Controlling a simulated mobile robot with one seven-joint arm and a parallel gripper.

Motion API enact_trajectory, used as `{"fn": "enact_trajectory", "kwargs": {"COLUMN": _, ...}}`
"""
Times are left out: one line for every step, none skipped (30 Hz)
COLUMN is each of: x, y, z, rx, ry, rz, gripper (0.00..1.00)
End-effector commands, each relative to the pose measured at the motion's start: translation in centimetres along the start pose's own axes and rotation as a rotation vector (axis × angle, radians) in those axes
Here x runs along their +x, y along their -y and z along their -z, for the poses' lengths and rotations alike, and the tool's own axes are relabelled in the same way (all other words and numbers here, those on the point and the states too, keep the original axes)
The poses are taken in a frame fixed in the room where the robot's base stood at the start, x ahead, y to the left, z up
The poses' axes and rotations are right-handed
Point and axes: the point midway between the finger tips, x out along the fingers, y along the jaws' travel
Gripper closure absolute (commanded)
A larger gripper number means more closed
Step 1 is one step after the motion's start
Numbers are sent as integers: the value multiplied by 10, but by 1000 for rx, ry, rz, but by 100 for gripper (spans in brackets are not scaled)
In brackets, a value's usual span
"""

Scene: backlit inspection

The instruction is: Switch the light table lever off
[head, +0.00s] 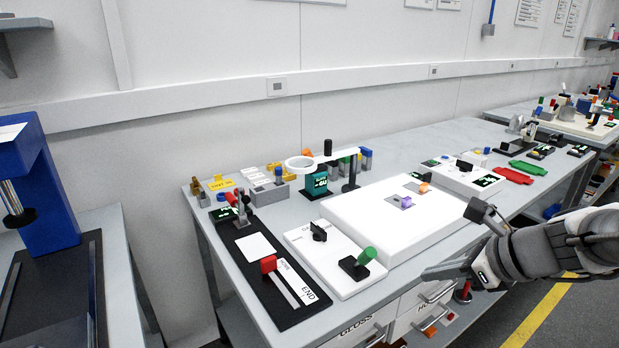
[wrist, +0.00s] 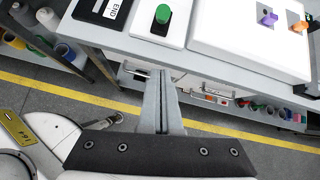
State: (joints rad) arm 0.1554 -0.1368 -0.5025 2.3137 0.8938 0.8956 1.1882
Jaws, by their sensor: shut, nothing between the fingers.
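A lever with a green handle (head: 366,256) stands on a black base on a white panel, beside a black knob (head: 319,231). The handle leans up and to the right in the head view. It also shows in the wrist view (wrist: 163,14). The white light table (head: 345,210) is right of and behind the panel. It carries a purple piece (head: 405,202) and an orange piece (head: 424,187) on grey patches. My gripper (head: 428,274) is shut and empty, in front of the bench edge and right of the lever, clear of it. Its fingers (wrist: 163,80) point toward the bench in the wrist view.
A black board with a red slider (head: 268,264) lies left of the panel. A ring magnifier (head: 300,163) on a stand is behind. Drawers with handles (head: 436,292) are under the bench front. A blue machine (head: 45,200) stands at the left. Floor in front is open.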

Motion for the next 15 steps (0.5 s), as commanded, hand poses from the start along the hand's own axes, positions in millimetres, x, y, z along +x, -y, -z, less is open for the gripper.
{"fn": "enact_trajectory", "kwargs": {"x": 0, "y": 0, "z": 0, "rx": 1, "ry": 0, "rz": 1, "gripper": 100}}
{"fn": "enact_trajectory", "kwargs": {"x": 0, "y": 0, "z": 0, "rx": 1, "ry": 0, "rz": 1, "gripper": 100}}
{"fn": "enact_trajectory", "kwargs": {"x": 0, "y": 0, "z": 0, "rx": 0, "ry": 0, "rz": 0, "gripper": 100}}
{"fn": "enact_trajectory", "kwargs": {"x": 0, "y": 0, "z": 0, "rx": -1, "ry": 0, "rz": 0, "gripper": 100}}
{"fn": "enact_trajectory", "kwargs": {"x": 0, "y": 0, "z": 0, "rx": -2, "ry": 0, "rz": 0, "gripper": 100}}
{"fn": "enact_trajectory", "kwargs": {"x": 0, "y": 0, "z": 0, "rx": -2, "ry": 0, "rz": 0, "gripper": 100}}
{"fn": "enact_trajectory", "kwargs": {"x": 0, "y": 0, "z": 0, "rx": -3, "ry": -1, "rz": 0, "gripper": 100}}
{"fn": "enact_trajectory", "kwargs": {"x": 0, "y": 0, "z": 0, "rx": -3, "ry": -1, "rz": -1, "gripper": 100}}
{"fn": "enact_trajectory", "kwargs": {"x": 2, "y": 0, "z": 0, "rx": -4, "ry": -1, "rz": -1, "gripper": 100}}
{"fn": "enact_trajectory", "kwargs": {"x": 4, "y": -1, "z": 0, "rx": -4, "ry": -1, "rz": -2, "gripper": 100}}
{"fn": "enact_trajectory", "kwargs": {"x": 6, "y": -1, "z": 0, "rx": -5, "ry": -1, "rz": -3, "gripper": 100}}
{"fn": "enact_trajectory", "kwargs": {"x": 11, "y": -1, "z": 1, "rx": -5, "ry": -2, "rz": -3, "gripper": 100}}
{"fn": "enact_trajectory", "kwargs": {"x": 15, "y": -1, "z": 2, "rx": -5, "ry": -3, "rz": -4, "gripper": 100}}
{"fn": "enact_trajectory", "kwargs": {"x": 20, "y": -1, "z": 2, "rx": -5, "ry": -3, "rz": -3, "gripper": 100}}
{"fn": "enact_trajectory", "kwargs": {"x": 27, "y": -2, "z": 2, "rx": -5, "ry": -2, "rz": -4, "gripper": 100}}
